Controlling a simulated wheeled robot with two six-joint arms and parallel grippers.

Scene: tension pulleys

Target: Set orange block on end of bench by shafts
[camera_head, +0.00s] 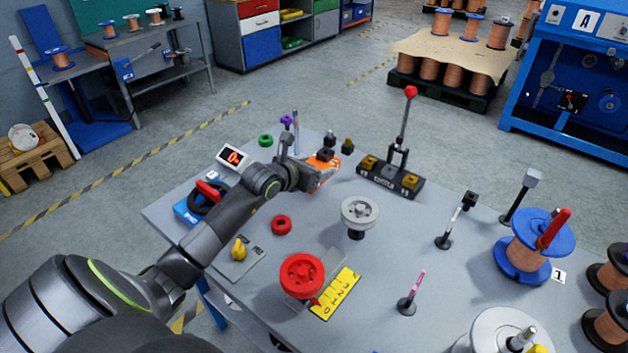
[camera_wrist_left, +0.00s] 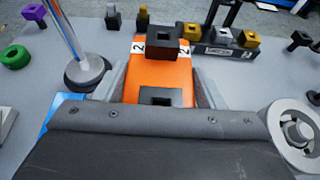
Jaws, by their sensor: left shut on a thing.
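The orange block (camera_head: 331,181) is at the far side of the grey bench (camera_head: 245,300). In the left wrist view the orange block (camera_wrist_left: 160,76) carries "2" labels and black square fittings on top. My left gripper (camera_head: 316,176) is shut on it, with one finger on each side in the wrist view (camera_wrist_left: 160,92). Whether the block touches the bench top is hidden. A silver upright shaft (camera_wrist_left: 77,35) on a round dark base stands just left of the block. My right gripper is not in view.
A black fixture with a red-knobbed lever (camera_head: 391,178) stands right of the block. Green (camera_head: 265,140) and red rings (camera_head: 281,225), a grey pulley (camera_head: 360,213), a red pulley (camera_head: 302,276) and a pink-tipped post (camera_head: 411,295) stand around. Bench top between the pulleys and right-hand posts is clear.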

